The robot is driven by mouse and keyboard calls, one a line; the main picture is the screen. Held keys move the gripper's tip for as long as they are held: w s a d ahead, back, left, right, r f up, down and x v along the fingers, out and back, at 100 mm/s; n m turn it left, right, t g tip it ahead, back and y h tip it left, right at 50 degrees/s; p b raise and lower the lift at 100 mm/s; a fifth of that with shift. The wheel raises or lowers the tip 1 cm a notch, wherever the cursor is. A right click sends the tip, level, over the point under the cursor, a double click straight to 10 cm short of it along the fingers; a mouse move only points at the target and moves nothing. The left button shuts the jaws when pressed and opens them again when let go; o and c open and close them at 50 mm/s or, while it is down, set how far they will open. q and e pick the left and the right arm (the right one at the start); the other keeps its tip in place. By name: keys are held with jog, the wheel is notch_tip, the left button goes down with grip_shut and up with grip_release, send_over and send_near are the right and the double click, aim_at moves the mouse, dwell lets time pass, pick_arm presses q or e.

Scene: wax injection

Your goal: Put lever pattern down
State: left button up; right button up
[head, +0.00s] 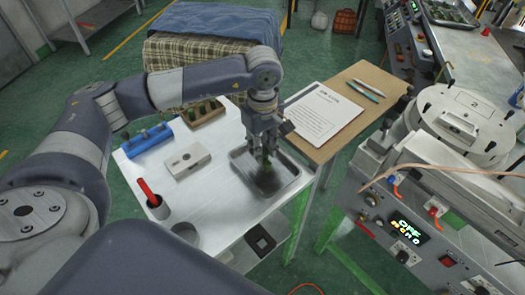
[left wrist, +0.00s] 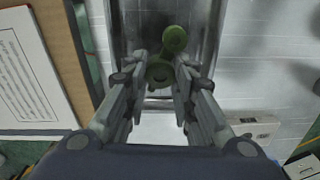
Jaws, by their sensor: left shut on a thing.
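The green lever pattern (left wrist: 174,40) is between the fingers of my left gripper (left wrist: 162,68), one rounded end pointing away from the wrist. In the head view, my left gripper (head: 267,152) points down over a shallow metal tray (head: 278,188), with a bit of the green lever pattern (head: 266,165) showing below the fingertips. The tray also shows in the left wrist view (left wrist: 203,30) beneath the pattern. I cannot tell whether the pattern touches the tray floor. My right gripper is not in view.
A paper sheet (head: 322,112) lies right; the injection machine (head: 410,215) stands beyond.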

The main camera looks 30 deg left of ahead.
pick_arm(q)
notch_tip(320, 180, down, 2)
jog(key=shift+s+f+p, duration=0.1)
jog(key=shift+f+p, duration=0.05)
jog(key=shift+p, duration=0.4)
jog(key=shift+f, duration=0.35)
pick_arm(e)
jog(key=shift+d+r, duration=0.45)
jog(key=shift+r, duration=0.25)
pick_arm(q)
jog(key=shift+f, duration=0.1)
jog(key=shift+f, duration=0.1)
jog(key=o, duration=0.9)
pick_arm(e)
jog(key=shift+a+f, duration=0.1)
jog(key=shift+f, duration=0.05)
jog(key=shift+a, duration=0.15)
